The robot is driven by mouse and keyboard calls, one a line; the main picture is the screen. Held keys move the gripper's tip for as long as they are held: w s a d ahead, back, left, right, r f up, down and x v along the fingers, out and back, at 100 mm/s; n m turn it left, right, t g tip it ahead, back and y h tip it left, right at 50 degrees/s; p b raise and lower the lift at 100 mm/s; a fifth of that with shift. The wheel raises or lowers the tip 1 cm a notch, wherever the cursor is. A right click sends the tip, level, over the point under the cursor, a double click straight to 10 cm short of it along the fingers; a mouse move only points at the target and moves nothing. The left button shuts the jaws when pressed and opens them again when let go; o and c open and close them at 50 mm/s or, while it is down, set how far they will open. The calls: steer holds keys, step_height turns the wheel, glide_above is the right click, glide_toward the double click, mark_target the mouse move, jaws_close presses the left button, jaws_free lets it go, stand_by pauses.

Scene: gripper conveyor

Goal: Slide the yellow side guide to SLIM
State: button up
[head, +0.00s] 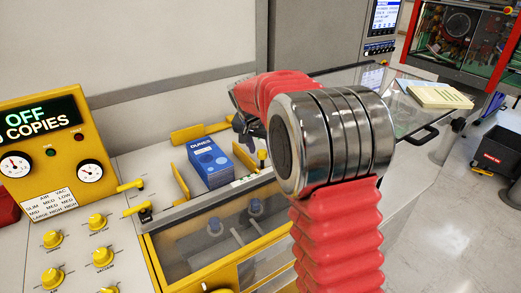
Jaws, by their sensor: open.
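Yellow guide pieces stand around a stack of blue booklets (209,163): a low yellow bar (180,181) on its left and a longer yellow bar (199,132) behind it. I cannot tell which piece is the side guide, and no SLIM mark is readable on the deck. My gripper (243,127) is open, above and just behind the right side of the booklets. My red and metal arm hides part of it and the deck to the right.
A yellow control panel (50,160) at left reads OFF and carries a small settings table (47,205) listing SLIM. Yellow knobs (98,221) and levers (131,186) sit in front. A clear-covered bay (215,238) lies before the booklets. Pale sheets (437,95) lie at right.

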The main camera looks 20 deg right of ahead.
steer(key=shift+c, duration=0.4)
jaws_close()
stand_by(0.4)
